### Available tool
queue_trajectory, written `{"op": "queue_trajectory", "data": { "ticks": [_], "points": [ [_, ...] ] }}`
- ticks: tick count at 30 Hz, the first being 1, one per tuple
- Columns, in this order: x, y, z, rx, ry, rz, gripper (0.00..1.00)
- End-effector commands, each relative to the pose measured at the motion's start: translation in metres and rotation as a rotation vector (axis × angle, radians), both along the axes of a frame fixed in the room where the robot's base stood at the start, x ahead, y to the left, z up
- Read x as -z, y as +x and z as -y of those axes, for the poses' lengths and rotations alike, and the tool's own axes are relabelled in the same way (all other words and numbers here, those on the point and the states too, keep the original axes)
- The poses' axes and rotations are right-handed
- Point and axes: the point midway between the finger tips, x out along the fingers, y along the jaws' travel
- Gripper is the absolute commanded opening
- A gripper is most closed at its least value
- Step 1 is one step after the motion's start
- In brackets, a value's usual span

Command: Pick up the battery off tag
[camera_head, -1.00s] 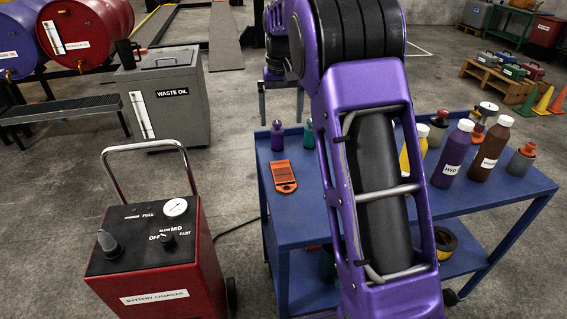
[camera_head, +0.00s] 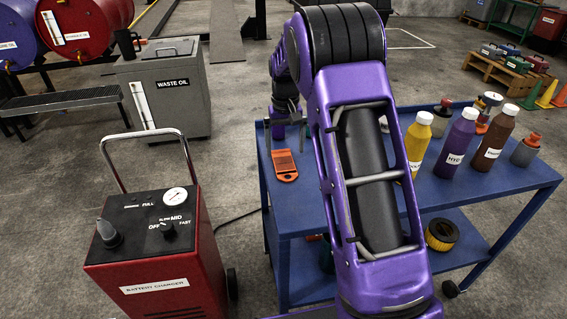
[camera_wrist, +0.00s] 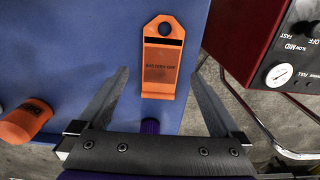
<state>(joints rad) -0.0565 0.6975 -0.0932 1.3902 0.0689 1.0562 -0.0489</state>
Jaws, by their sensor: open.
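The battery off tag is a flat orange tag with a hole at one end. It lies on the blue cart top (camera_head: 478,186), near its left edge in the head view (camera_head: 284,165). In the wrist view the tag (camera_wrist: 160,62) has dark lettering and sits ahead of the jaws, roughly midway between them. My gripper (camera_wrist: 163,80) is open and empty, its two fingers spread on either side of the tag's lower part. In the head view my gripper (camera_head: 287,140) hangs just behind the tag, above the cart.
Several bottles, one yellow (camera_head: 417,145), stand on the cart's right side. The red battery charger (camera_head: 160,250) stands left of the cart, with its handle beside the cart edge.

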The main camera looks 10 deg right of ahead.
Motion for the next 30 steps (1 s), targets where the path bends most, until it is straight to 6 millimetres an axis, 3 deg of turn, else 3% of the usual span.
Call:
{"op": "queue_trajectory", "data": {
  "ticks": [9,16,27,30],
  "points": [
    [0.044,0.002,-0.002,0.0,0.0,-0.004,1.0],
    [0.045,0.003,-0.002,0.0,0.0,-0.001,1.0],
    [0.045,0.003,-0.002,0.0,0.0,-0.001,0.33],
    [0.045,0.003,-0.002,0.0,0.0,-0.001,0.2]
  ]
}}
